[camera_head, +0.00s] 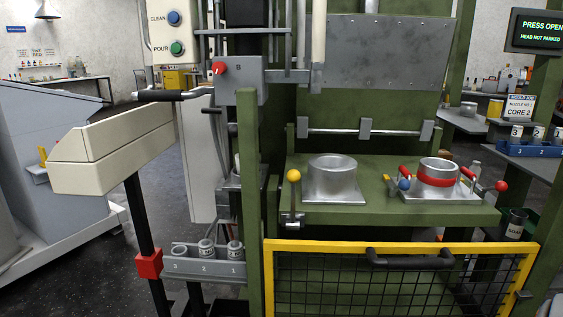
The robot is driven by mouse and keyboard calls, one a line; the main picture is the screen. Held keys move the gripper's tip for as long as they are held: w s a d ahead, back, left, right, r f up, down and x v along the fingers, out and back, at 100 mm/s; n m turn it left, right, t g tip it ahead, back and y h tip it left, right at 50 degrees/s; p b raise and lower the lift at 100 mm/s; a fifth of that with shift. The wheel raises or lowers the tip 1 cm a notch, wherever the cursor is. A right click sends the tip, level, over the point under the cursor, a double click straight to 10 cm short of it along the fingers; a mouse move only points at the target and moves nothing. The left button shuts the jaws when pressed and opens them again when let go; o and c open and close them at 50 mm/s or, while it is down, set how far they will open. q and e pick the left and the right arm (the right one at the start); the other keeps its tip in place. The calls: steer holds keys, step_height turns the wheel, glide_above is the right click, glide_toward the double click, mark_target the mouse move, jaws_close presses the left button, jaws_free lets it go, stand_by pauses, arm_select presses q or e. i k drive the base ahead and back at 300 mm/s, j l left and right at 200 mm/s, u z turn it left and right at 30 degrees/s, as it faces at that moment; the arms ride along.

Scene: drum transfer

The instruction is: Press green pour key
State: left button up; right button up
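The green POUR key (177,48) is a round button on a pale control panel at the upper left. The word POUR is printed to its left. A blue CLEAN key (174,18) sits above it on the same panel. Nothing covers either key. Neither of my grippers shows in the head view.
A green press frame (249,170) stands right of the panel, with a black-gripped handle (174,95) below the keys. A beige box (112,148) on a black post stands in front. A yellow-topped mesh gate (400,247) is low right. A screen (538,32) reads PRESS OPEN, HEAD NOT PARKED.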

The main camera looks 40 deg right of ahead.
mark_target(176, 48)
steer(key=i+l+z, duration=0.65)
steer(key=l+z, duration=0.15)
steer(key=l, duration=0.1)
